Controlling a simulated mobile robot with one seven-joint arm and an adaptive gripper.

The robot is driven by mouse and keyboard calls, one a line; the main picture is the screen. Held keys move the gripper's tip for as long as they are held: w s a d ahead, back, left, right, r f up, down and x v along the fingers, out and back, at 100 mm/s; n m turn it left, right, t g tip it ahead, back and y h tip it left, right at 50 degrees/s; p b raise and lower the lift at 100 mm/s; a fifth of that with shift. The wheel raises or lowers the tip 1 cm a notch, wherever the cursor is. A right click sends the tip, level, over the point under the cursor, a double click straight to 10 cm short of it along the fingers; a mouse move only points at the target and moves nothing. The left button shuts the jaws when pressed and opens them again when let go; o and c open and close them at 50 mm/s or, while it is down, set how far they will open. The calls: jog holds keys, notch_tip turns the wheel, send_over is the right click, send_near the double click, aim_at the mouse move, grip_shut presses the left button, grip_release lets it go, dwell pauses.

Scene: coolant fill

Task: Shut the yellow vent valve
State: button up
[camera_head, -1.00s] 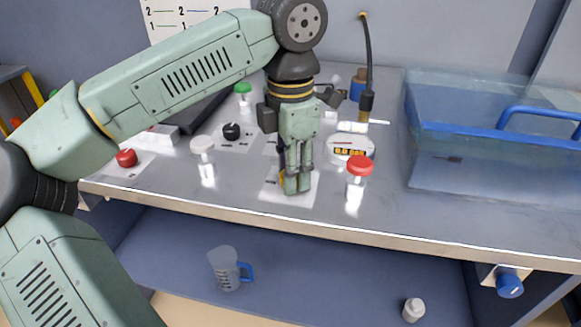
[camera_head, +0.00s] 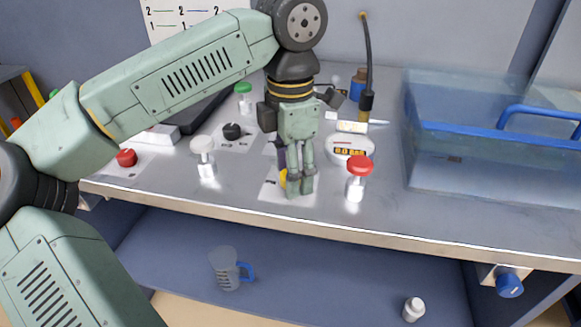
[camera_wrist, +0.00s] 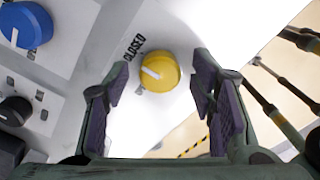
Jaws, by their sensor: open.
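The yellow vent valve (camera_wrist: 159,71) is a round knob with a white pointer line, on a white plate beside the word CLOSED. In the wrist view it lies between and beyond my open gripper fingers (camera_wrist: 160,100), and they do not visibly touch it. The line slants toward the upper left of the knob, on the side away from the right finger; CLOSED is printed at its upper left. In the head view my gripper (camera_head: 299,185) points down over the plate and hides most of the knob; a yellow sliver (camera_head: 283,177) shows at its left.
A clear blue tank (camera_head: 480,165) is at right. The bench's front edge is near.

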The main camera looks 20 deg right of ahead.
notch_tip(320, 180, up, 12)
dwell(0.6)
dwell(0.4)
